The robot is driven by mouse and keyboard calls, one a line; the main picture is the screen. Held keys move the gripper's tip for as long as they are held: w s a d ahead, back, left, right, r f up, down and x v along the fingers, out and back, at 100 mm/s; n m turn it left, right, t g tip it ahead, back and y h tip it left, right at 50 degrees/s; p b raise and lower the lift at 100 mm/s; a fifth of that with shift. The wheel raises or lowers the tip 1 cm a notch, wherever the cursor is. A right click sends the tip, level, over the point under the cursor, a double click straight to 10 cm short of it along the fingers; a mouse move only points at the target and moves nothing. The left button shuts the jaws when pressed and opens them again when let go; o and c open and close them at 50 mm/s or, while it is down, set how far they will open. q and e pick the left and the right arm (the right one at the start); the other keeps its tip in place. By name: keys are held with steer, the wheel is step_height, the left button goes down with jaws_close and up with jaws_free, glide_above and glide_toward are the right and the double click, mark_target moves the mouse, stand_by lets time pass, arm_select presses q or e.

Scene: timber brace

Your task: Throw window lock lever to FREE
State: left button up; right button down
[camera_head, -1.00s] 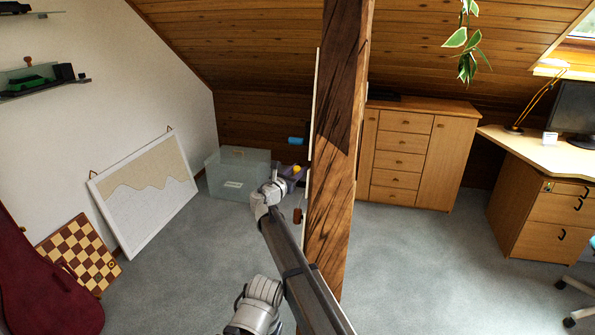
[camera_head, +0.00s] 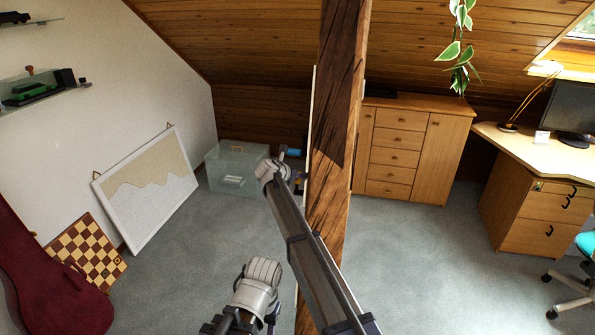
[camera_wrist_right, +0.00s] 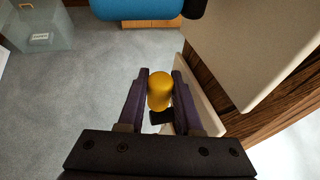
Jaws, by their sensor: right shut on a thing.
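A yellow knob (camera_wrist_right: 159,90), likely the lever's grip, stands between the two purple fingers of my right gripper (camera_wrist_right: 160,82) in the right wrist view. The fingers are shut on it. A short dark piece (camera_wrist_right: 161,117) shows just below the knob. The knob is hidden behind my arm in the head view. A pale board (camera_wrist_right: 245,45) lies beside the gripper; in the head view its thin edge (camera_head: 312,95) runs along the timber post (camera_head: 335,130). I see no FREE marking.
A blue cylinder (camera_wrist_right: 150,8) lies beyond the fingertips and shows small beside the post (camera_head: 293,152). A clear bin (camera_head: 235,170) stands behind on the carpet. A framed board (camera_head: 147,190) and a chessboard (camera_head: 85,250) lean at left. Open carpet lies between.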

steer(key=shift+w, duration=0.15)
stand_by(0.4)
steer(key=c, duration=0.9)
jaws_free()
steer(key=shift+o, duration=0.2)
steer(key=p+v, duration=0.4)
steer(key=v, duration=0.3)
steer(key=shift+a+r+p, duration=0.15)
steer(key=shift+r+p, duration=0.1)
steer(key=shift+p, duration=0.1)
